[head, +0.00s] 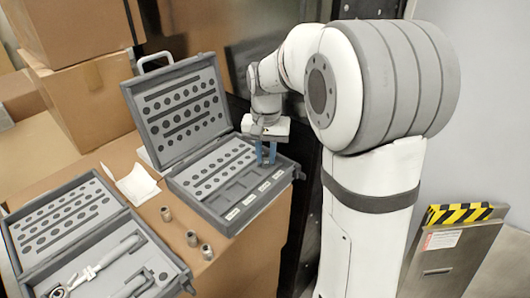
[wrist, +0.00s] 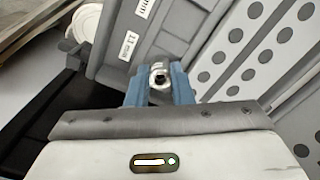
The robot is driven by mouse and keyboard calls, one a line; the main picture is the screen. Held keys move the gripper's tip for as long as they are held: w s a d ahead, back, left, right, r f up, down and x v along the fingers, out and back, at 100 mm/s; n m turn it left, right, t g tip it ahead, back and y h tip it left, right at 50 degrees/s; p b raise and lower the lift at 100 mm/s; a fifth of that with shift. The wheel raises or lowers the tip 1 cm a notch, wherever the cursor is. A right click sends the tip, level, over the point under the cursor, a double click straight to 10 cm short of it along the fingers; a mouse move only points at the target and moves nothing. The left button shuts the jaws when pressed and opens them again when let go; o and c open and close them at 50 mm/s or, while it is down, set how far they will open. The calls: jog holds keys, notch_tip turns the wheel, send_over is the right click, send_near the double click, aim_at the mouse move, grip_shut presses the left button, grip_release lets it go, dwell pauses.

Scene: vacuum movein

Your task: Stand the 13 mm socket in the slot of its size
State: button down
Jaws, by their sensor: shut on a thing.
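My gripper (head: 266,159) is over the right part of the open grey case (head: 228,222), near its row of labelled slots. In the wrist view its blue fingers (wrist: 160,84) are shut on a silver socket (wrist: 159,72), seen end-on with a dark hole. I cannot read a size on the socket. A slot label reading 11 mm (wrist: 126,44) is up and left of the fingers, and another label (wrist: 145,8) is cut off at the top edge. The fingers hide the slot below, so I cannot tell whether the socket touches it.
Three loose sockets stand on the cardboard surface: one near the case (head: 166,214), one in the middle (head: 192,239), one in front (head: 207,252). A second open case (head: 150,232) with wrenches is at the front left. A dark panel (head: 300,230) is right of the case.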

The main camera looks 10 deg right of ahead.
aim_at(266, 157)
jog(key=shift+f, duration=0.15)
jog(key=c, duration=1.3)
grip_release()
notch_tip(266, 157, up, 12)
jog(key=s+f+n+t, duration=0.1)
jog(key=s+f, duration=0.2)
jog(key=s, duration=0.4)
jog(key=s+f+n+t, duration=0.1)
jog(key=s+f+n, duration=0.1)
jog(key=s+f, duration=0.2)
jog(key=s+f+n+t, duration=0.1)
jog(key=s+f, duration=0.2)
jog(key=s, duration=0.7)
jog(key=shift+s+f, duration=0.2)
jog(key=shift+f, duration=0.15)
